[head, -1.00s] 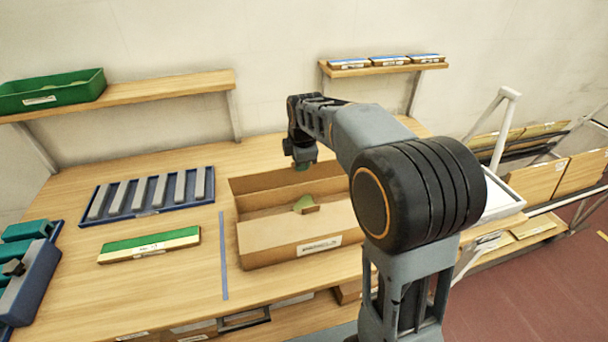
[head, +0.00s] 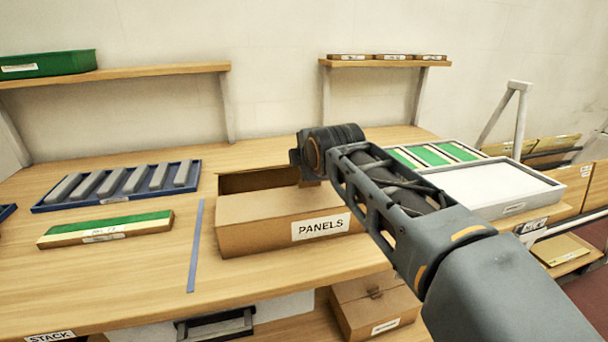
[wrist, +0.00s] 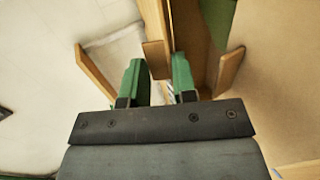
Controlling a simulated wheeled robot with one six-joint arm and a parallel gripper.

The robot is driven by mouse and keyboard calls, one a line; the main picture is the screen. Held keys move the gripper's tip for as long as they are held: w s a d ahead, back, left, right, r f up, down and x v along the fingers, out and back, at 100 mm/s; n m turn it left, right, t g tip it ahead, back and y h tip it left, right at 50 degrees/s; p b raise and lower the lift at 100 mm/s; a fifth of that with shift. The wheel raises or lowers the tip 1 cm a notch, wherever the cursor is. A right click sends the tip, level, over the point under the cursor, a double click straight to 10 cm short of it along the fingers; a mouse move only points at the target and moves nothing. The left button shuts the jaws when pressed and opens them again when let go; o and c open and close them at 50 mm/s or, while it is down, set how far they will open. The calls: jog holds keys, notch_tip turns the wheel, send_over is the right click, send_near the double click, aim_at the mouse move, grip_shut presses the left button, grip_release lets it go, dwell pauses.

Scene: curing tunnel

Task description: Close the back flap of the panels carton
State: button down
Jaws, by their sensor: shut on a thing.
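The panels carton (head: 255,235) stands on the bench with its PANELS label facing me. Its top is partly open at the back left, where a dark inside shows. My arm covers its back right part. My gripper (wrist: 157,72) is down at the carton; in the head view it is mostly hidden behind my wrist. In the wrist view, its two green fingers are on either side of a thin cardboard piece (wrist: 155,40), which looks like a carton flap, and are shut on it. Another cardboard edge (wrist: 230,70) stands to the right. Which flap is held is not fully clear.
A white tray (head: 500,190) stands right of the carton, with green panels behind it. A blue rack of grey bars (head: 120,187) and a green-topped block (head: 105,229) lie left. A blue strip (head: 195,245) marks the bench. Shelves hang behind.

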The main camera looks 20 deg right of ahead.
jog(key=shift+s+f+t+b, duration=0.25)
jog(key=shift+f+t+b, duration=0.3)
jog(key=shift+b, duration=0.55)
jog(key=shift+s+b, duration=0.1)
jog(key=shift+b, duration=0.2)
jog(key=c, duration=1)
grip_release()
jog(key=shift+o, duration=0.2)
jog(key=shift+s, duration=0.1)
